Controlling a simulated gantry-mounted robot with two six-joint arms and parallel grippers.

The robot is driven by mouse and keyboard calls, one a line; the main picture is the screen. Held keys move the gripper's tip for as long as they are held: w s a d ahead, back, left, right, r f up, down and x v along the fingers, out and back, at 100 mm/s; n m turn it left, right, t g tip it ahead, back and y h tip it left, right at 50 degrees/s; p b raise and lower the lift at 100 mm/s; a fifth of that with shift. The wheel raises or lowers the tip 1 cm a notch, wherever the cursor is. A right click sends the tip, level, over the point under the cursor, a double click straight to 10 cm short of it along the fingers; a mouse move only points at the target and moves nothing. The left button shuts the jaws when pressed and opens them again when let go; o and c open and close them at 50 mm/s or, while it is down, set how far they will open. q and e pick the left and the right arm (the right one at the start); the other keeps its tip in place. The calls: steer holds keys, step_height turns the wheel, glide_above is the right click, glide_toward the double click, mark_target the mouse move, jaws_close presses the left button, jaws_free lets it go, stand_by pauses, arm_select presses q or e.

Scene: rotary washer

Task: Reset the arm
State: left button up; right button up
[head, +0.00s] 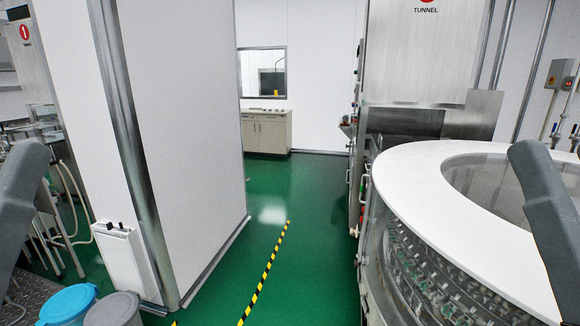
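In the head view, a grey link of my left arm shows at the left edge and a grey link of my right arm at the right edge.
A white wall panel (190,110) stands left of centre. A blue-lidded bin (66,303) and a grey-lidded bin (112,310) are at the lower left. Green floor (300,195) with a yellow-black stripe (268,270) lies clear between panel and washer. A cabinet (265,132) stands far back.

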step_height(320, 180, up, 34)
steer(key=p, duration=3.1)
steer(key=shift+o, duration=1)
steer(key=shift+w+f, duration=0.1)
steer(key=o, duration=0.4)
steer(key=shift+d, duration=0.1)
